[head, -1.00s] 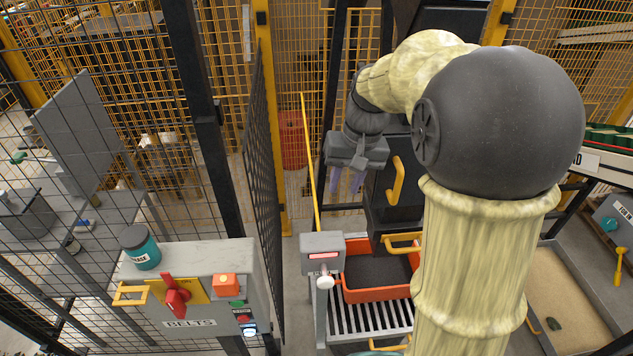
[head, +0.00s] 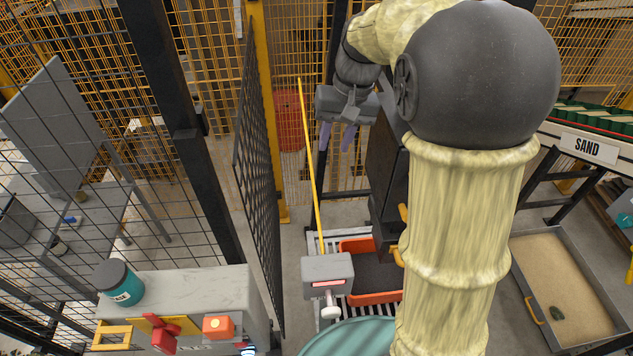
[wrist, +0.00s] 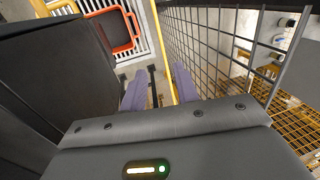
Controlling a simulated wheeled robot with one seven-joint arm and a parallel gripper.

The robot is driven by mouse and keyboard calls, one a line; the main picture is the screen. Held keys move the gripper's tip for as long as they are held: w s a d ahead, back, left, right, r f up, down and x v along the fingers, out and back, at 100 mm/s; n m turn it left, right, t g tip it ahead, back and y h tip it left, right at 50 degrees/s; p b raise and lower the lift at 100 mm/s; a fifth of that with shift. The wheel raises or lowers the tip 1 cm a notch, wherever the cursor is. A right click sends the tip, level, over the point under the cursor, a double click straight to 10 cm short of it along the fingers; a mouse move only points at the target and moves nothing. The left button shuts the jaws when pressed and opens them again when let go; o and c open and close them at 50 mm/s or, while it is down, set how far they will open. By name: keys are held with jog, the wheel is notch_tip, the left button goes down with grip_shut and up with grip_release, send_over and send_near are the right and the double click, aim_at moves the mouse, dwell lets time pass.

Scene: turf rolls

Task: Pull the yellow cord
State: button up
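The yellow cord (head: 310,165) runs as a thin, nearly straight line in the head view, from high up down to a grey box (head: 328,268) with a red-lit strip and a white knob. My gripper (head: 338,138) hangs to the right of the cord's upper part, its purple fingers pointing down. In the wrist view my gripper (wrist: 160,90) is open, with a clear gap between its fingers. A yellow strip (wrist: 165,55) passes behind that gap; I cannot tell whether it is the cord. No contact with the cord shows.
A dark mesh panel (head: 258,170) stands left of the cord. A black cabinet (head: 386,185) stands right of my gripper. A grey control box (head: 190,290) with a red handle stands at the lower left.

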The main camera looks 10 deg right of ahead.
aim_at(316, 201)
jog(key=shift+r, duration=0.1)
dwell(0.3)
jog(key=a+f+p, duration=0.1)
jog(key=f, duration=0.4)
jog(key=a+f+p, duration=0.1)
jog(key=f, duration=0.5)
jog(key=a+f+p, duration=0.1)
jog(key=f, duration=0.5)
jog(key=shift+a+f, duration=0.1)
jog(key=shift+a, duration=0.1)
grip_shut()
